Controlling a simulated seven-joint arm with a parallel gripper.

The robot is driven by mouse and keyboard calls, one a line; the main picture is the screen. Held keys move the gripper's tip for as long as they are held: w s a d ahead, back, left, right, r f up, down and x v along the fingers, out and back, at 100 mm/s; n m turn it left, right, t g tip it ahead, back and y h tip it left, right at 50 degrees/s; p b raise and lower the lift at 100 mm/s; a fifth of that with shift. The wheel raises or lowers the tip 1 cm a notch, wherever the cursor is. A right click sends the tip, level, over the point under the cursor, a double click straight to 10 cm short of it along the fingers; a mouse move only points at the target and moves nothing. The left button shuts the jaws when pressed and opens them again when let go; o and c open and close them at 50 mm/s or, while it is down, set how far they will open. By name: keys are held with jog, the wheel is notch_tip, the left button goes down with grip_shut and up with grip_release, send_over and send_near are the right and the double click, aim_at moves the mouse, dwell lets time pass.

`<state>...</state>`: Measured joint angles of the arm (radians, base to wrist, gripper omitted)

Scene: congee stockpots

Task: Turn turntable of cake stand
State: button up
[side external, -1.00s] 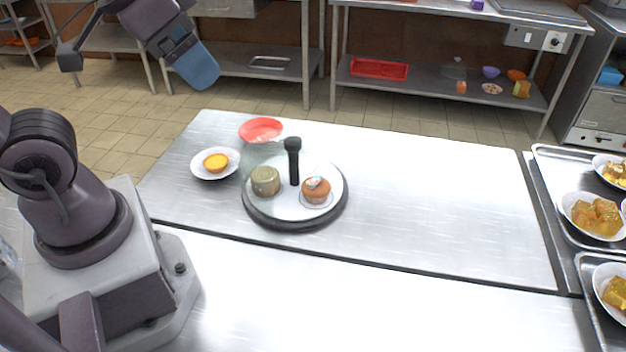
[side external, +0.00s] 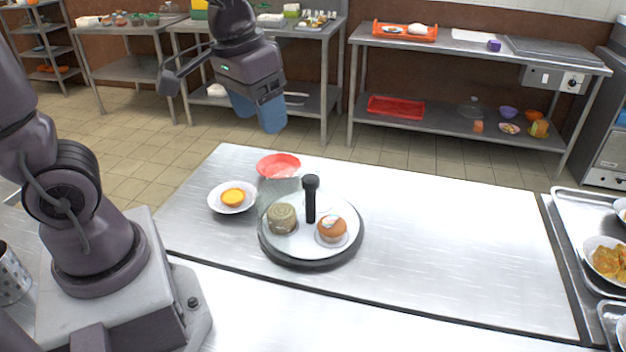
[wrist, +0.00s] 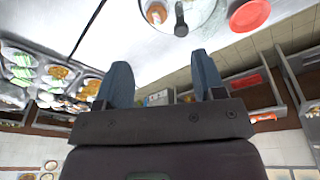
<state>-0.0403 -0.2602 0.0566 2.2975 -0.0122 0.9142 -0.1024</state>
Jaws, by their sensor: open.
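The cake stand (side external: 345,245) is a round turntable with a white top, a dark rim and a black upright handle (side external: 311,200) in its middle. A greenish round cake (side external: 282,218) and an orange-brown muffin (side external: 331,229) sit on it. My gripper (side external: 258,115) is above and behind the stand, to its upper left in the side view, apart from it. Its blue fingers are open and empty. In the wrist view, the handle (wrist: 181,22) and part of the stand show at the top, beyond the open fingers (wrist: 160,82).
A white bowl with a yellow tart (side external: 232,197) stands left of the stand, and a red plate (side external: 278,166) is behind it. Metal trays with food bowls (side external: 590,235) are at the right. The table right of the stand is clear. Shelves (side external: 440,115) stand behind.

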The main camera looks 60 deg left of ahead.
aim_at(311, 178)
jog(key=w+a+f+n+g, duration=0.1)
jog(key=w+a+f+n, duration=0.2)
jog(key=w+n, duration=0.25)
jog(key=w+a+f+n+g, duration=0.1)
jog(key=w+a+f+n, duration=0.1)
jog(key=w+f+n, duration=0.3)
jog(key=shift+m, duration=0.45)
jog(key=f, duration=1)
jog(key=shift+w+f, duration=0.25)
jog(key=shift+f, duration=0.05)
jog(key=shift+c, duration=0.4)
grip_shut()
